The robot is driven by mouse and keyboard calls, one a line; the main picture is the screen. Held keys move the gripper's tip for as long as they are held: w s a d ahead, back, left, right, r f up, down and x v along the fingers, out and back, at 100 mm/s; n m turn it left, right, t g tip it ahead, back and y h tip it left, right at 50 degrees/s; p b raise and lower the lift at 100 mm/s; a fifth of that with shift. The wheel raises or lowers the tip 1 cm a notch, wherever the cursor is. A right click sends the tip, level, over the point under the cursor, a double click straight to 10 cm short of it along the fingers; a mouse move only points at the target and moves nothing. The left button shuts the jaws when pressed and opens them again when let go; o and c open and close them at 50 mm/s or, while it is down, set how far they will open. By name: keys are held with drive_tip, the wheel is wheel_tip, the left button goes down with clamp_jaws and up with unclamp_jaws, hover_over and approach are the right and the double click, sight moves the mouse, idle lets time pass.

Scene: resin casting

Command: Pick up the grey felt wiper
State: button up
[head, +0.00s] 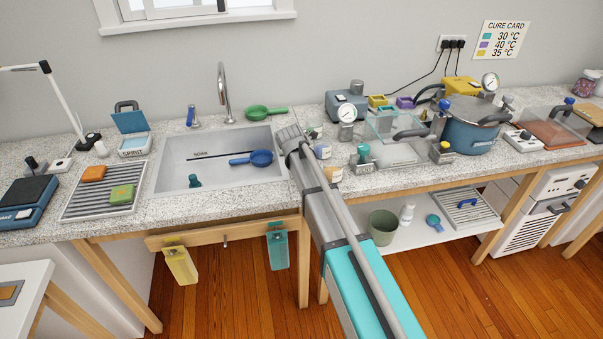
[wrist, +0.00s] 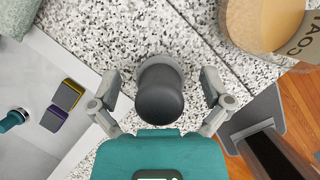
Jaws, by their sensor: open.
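The grey felt wiper (wrist: 160,92) shows in the wrist view as a dark grey, round-topped knob with a lighter grey part behind it, on the speckled counter. My gripper (wrist: 162,86) is open, with one finger on each side of the knob and a visible gap on both sides. It does not hold the wiper. In the head view my gripper (head: 289,138) is over the counter strip at the right of the sink, and my arm hides the wiper there.
A jar (wrist: 265,22) marked COAT stands close at upper right in the wrist view. Yellow (wrist: 67,95) and purple-edged (wrist: 52,118) pieces lie at left in the wrist view.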

drive_tip(key=c, duration=1.2)
drive_tip(key=shift+r, duration=0.2)
wheel_tip(320, 180, up, 2)
drive_tip(key=shift+r+p, duration=0.1)
drive_tip(key=shift+p, duration=1.15)
drive_tip(key=s+d+r+p, duration=0.2)
drive_tip(key=s+r+p, duration=0.8)
drive_tip(key=s, duration=0.3)
drive_tip(key=shift+s+d+r, duration=0.25)
drive_tip(key=shift+s+d, duration=0.1)
drive_tip(key=shift+s, duration=0.05)
drive_tip(key=o, duration=0.6)
drive_tip(key=c, duration=0.5)
